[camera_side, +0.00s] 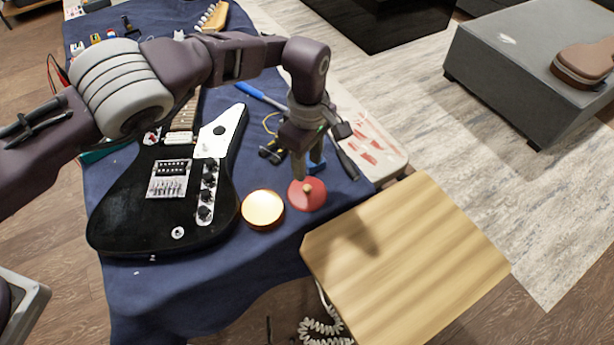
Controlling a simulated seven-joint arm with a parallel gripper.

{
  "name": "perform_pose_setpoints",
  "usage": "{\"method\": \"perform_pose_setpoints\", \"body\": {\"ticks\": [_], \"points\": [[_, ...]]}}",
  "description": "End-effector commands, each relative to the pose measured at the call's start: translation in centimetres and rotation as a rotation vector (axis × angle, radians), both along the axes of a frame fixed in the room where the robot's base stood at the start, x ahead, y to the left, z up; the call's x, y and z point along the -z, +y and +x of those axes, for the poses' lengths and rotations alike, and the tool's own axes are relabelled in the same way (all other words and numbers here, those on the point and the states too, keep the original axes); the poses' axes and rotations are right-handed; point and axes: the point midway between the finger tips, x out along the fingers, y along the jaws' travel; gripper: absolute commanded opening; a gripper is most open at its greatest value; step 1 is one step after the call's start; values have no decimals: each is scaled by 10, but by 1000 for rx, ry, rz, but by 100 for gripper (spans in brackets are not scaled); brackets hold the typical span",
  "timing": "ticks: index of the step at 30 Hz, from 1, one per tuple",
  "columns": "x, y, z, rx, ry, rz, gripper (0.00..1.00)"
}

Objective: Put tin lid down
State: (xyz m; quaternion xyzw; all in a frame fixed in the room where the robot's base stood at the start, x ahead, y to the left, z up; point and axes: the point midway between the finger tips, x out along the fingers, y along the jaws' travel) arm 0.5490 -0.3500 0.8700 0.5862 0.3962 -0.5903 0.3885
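The tin lid (308,199) is a red disc with a small light knob in its middle. It appears to lie flat on the blue cloth, knob up, close to the table's front right edge. The round tin (263,209), with a shiny golden top face, stands just left of the lid. My gripper (309,172) points down over the lid. Its two fingers look spread, with the knob showing below them and not visibly clamped. The far part of the lid is hidden behind the fingers.
A black electric guitar (130,205) lies left of the tin on the blue cloth (190,290). Tools, including a blue-handled one (262,97), lie behind my gripper. A wooden-topped stool (405,265) stands in front to the right, its top bare.

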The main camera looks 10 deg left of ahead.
Motion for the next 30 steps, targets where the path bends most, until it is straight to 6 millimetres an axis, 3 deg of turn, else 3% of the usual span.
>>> {"method": "perform_pose_setpoints", "body": {"ticks": [3, 6, 17, 20, 23, 26, 29, 30], "points": [[-25, 0, 1, 0, -1, -1, 40], [-36, 0, 1, 1, 0, 0, 40], [-48, 4, 4, 0, -4, -7, 40], [-95, 31, 17, 14, -26, -50, 40], [-171, 85, 20, 80, -68, -117, 40], [-243, 144, -4, 202, -134, -170, 40], [-299, 198, -56, 376, -225, -184, 40], [-315, 217, -83, 459, -266, -173, 40]]}}
